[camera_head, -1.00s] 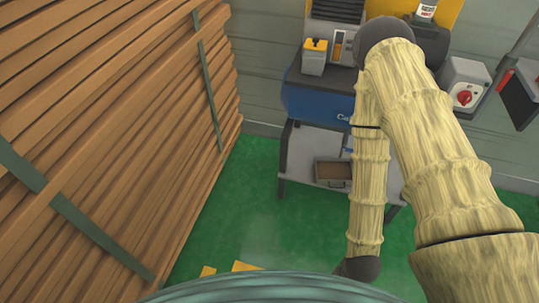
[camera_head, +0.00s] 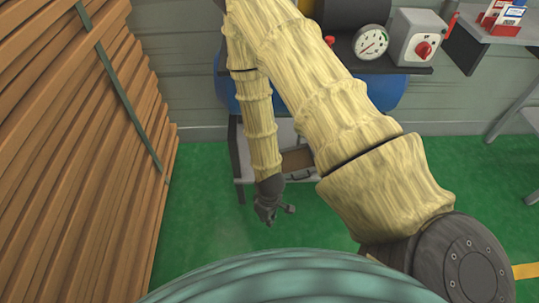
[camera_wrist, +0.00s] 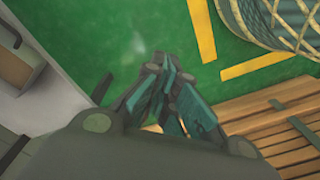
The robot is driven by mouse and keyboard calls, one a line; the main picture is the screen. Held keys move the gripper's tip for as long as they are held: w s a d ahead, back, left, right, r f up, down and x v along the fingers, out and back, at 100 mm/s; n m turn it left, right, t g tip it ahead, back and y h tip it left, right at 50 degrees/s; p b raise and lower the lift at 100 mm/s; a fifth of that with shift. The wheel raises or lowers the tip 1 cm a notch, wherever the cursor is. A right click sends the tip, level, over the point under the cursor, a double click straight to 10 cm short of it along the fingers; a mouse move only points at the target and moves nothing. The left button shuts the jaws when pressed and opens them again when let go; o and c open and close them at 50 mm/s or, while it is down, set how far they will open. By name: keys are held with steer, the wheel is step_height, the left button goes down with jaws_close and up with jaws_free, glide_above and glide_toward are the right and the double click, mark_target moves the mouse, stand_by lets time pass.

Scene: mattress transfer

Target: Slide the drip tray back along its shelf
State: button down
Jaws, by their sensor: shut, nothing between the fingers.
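The drip tray (camera_head: 297,162) is a shallow brown-grey tray on the pale lower shelf (camera_head: 305,185) of the machine stand. In the head view my arm hides part of it. In the wrist view the tray (camera_wrist: 14,62) is at the upper left, cut off by the frame edge, with a dark handle on its side. My gripper (camera_head: 270,213) hangs in front of the shelf, below and left of the tray in the picture, apart from it. In the wrist view its fingers (camera_wrist: 160,68) are shut and empty over the green floor.
A stack of brown planks (camera_head: 75,150) with dark straps stands on the left. Above the shelf are a blue tank (camera_head: 390,93), a round gauge (camera_head: 370,42) and a switch box (camera_head: 418,38) with a red knob. A bench (camera_head: 500,25) stands at the right. Green floor (camera_head: 205,195) is clear in front.

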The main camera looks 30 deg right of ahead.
steer(key=w+d+f+n+b, duration=0.3)
steer(key=w+d+b, duration=0.2)
steer(key=w+b, duration=0.35)
steer(key=w+d+f+n+b, duration=0.25)
steer(key=w+d+b, duration=0.25)
steer(key=w+b, duration=0.3)
steer(key=w+d+f+n+b, duration=0.2)
steer(key=w+d+n+b, duration=0.2)
steer(key=w+b, duration=0.4)
steer(key=shift+h, duration=0.3)
steer(key=f+b, duration=0.1)
steer(key=f, duration=0.2)
steer(key=w+f+b, duration=0.1)
steer(key=f, duration=0.2)
steer(key=f+b, duration=0.1)
steer(key=f, duration=0.2)
steer(key=shift+w+d, duration=0.15)
steer(key=shift+w, duration=0.05)
steer(key=shift+d+f, duration=0.15)
steer(key=shift+f, duration=0.15)
steer(key=shift+s+d+r+b, duration=0.1)
steer(key=shift+s+d+b, duration=0.25)
steer(key=shift+d, duration=0.2)
steer(key=shift+s+d+r+b, duration=0.1)
steer(key=shift+s+d+b, duration=0.15)
steer(key=shift+d, duration=0.35)
steer(key=shift+s+d+r+b, duration=0.1)
steer(key=shift+s+d+b, duration=0.15)
steer(key=shift+d+b, duration=0.25)
